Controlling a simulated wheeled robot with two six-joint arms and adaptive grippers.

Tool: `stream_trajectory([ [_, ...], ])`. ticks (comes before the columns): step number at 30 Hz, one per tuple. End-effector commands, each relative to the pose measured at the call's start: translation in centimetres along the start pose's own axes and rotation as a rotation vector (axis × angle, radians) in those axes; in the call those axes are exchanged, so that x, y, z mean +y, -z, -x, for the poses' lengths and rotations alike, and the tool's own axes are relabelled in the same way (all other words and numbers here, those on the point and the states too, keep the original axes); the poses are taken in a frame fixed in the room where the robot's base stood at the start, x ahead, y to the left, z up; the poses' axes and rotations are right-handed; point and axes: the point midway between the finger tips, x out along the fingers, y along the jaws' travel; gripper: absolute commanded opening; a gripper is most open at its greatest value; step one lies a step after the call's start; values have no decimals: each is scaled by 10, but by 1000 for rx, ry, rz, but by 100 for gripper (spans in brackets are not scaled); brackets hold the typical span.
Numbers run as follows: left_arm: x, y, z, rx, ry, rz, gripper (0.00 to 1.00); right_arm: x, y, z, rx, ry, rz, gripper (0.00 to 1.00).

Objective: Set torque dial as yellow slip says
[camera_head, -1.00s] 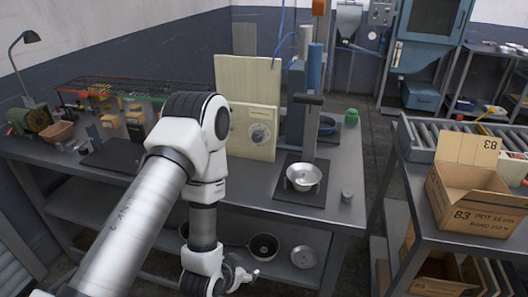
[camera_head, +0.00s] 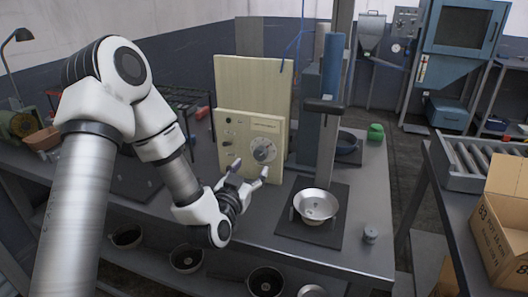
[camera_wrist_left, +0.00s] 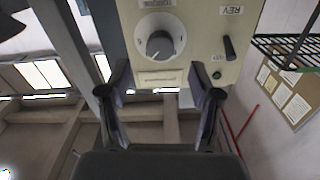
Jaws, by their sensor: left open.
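The torque dial (camera_head: 264,150) is a round grey dial on the front of a cream control box (camera_head: 236,128). In the left wrist view the dial (camera_wrist_left: 160,44) appears upside down, with a dark knob on a pale disc; its scale marks are too small to read. My left gripper (camera_head: 250,170) is open and empty, just in front of and slightly below the dial. In the wrist view its fingers (camera_wrist_left: 160,72) stand apart on both sides, short of the dial. I cannot make out a yellow slip. My right gripper is not in view.
A switch lever (camera_wrist_left: 229,48) sits beside the dial on the box. Right of the box, a metal pan (camera_head: 316,205) rests on a dark plate beneath a press with a black handle (camera_head: 325,105). A small grey cylinder (camera_head: 370,234) stands near the bench's right edge.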

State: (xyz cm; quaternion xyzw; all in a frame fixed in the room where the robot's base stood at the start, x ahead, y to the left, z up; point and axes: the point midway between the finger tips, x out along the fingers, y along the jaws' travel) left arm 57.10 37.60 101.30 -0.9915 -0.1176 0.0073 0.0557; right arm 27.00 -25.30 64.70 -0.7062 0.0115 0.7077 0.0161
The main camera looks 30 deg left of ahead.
Motion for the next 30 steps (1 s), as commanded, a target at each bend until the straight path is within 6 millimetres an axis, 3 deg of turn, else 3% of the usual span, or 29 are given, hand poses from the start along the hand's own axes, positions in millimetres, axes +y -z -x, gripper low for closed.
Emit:
stream_trajectory([
  [10,0,1,-61,0,1,-2,64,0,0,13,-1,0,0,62],
  [20,0,0,-72,-1,0,0,64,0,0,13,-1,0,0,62],
  [25,0,0,-72,-1,0,0,7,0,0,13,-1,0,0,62],
  [30,0,0,-72,-1,-1,0,4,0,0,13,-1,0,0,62],
])
